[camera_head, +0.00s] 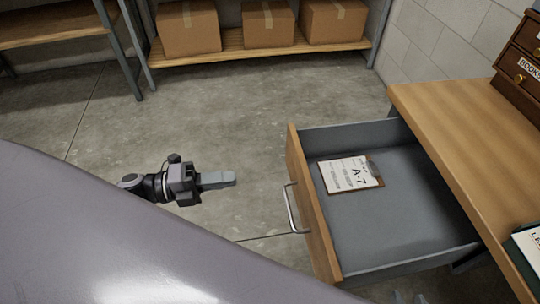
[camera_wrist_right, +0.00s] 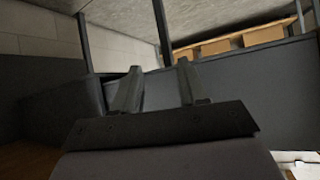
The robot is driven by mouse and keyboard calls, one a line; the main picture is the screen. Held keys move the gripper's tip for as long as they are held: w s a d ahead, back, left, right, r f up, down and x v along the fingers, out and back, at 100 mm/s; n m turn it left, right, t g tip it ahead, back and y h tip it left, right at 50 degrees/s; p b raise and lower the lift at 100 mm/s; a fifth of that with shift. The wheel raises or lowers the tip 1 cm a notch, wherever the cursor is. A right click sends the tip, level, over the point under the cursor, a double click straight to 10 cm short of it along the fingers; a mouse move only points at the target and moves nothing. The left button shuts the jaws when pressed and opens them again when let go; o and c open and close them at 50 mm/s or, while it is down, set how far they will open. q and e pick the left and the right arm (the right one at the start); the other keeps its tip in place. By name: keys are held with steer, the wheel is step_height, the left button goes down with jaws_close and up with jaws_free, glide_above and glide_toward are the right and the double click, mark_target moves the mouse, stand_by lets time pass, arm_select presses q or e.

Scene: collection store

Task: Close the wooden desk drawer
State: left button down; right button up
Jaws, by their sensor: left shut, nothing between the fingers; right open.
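The wooden desk drawer (camera_head: 312,205) is pulled well out from the desk (camera_head: 440,130) in the head view. It has a wooden front, a metal bar handle (camera_head: 293,208) and a grey inside. A clipboard (camera_head: 350,174) marked A-7 lies in it. My left gripper (camera_head: 234,179) is shut and empty, left of the drawer front and apart from the handle, pointing towards it. My right gripper (camera_wrist_right: 157,85) is open with nothing between its fingers in the right wrist view. Grey panels lie beyond its fingers; I cannot tell whether it touches anything.
Shelves with cardboard boxes (camera_head: 265,22) stand along the back. Another wooden shelf (camera_head: 50,27) is at the top left. A small dark drawer cabinet (camera_head: 522,62) and a green folder (camera_head: 526,250) are on the desk. The concrete floor left of the drawer is clear.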

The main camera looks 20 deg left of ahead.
arm_select(q)
glide_toward(299, 168)
steer(key=x, duration=0.5)
steer(key=shift+w+d+f, duration=0.2)
steer(key=shift+w+d, duration=0.35)
steer(key=shift+d, duration=0.2)
arm_select(e)
steer(key=shift+s+a+r, duration=0.1)
steer(key=shift+s+r, duration=0.05)
steer(key=shift+s, duration=0.05)
arm_select(q)
steer(key=shift+w+d, duration=0.1)
